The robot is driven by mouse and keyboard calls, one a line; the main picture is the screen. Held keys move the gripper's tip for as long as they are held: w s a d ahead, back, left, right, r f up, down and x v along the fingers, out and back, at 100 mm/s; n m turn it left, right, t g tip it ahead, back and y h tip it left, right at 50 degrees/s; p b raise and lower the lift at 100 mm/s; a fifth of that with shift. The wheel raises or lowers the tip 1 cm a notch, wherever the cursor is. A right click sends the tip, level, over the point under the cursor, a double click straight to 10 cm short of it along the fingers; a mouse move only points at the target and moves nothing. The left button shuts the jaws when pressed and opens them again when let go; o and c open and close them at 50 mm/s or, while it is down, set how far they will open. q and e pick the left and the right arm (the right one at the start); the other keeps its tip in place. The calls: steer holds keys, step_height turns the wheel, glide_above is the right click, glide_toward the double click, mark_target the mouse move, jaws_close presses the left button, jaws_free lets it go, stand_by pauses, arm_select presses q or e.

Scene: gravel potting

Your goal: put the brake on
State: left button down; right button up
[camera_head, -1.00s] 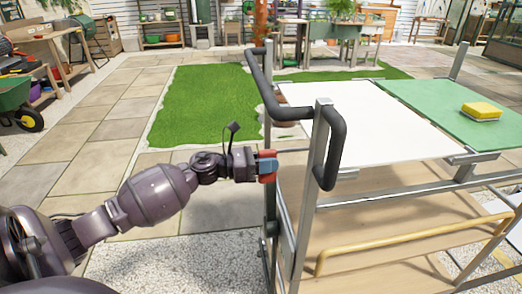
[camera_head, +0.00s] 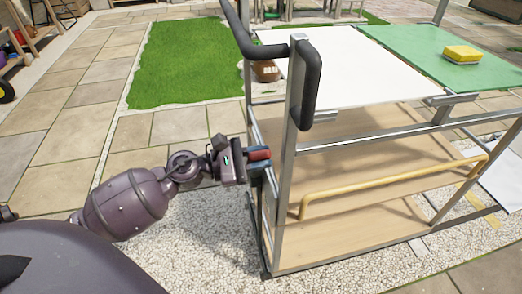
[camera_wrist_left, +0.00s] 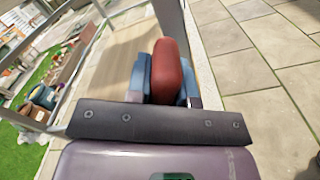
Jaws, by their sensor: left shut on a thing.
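The cart (camera_head: 297,130) stands in front of me, with a metal frame and a black push handle (camera_head: 312,75). A red brake grip (camera_head: 259,154) sits at its left end, beside the near corner post. My left gripper (camera_head: 258,162) is shut on the red grip, its blue fingers on either side. In the left wrist view the red grip (camera_wrist_left: 172,68) stands between the blue fingertips of the gripper (camera_wrist_left: 168,85). The lever's lower part is hidden behind the gripper. My right gripper is not in view.
The cart top has a white panel (camera_head: 350,75) and a green panel (camera_head: 420,50) with a yellow sponge (camera_head: 462,54). A yellow rail (camera_head: 395,182) runs along the lower shelf. Open paving (camera_head: 60,135) and grass (camera_head: 185,65) lie to the left.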

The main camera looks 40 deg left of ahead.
arm_select(q)
steer(key=shift+s+d+f, duration=0.1)
steer(key=shift+f, duration=0.15)
steer(key=c, duration=1)
jaws_free()
steer(key=shift+r, duration=0.1)
steer(key=shift+s+a, duration=0.25)
steer(key=v, duration=1)
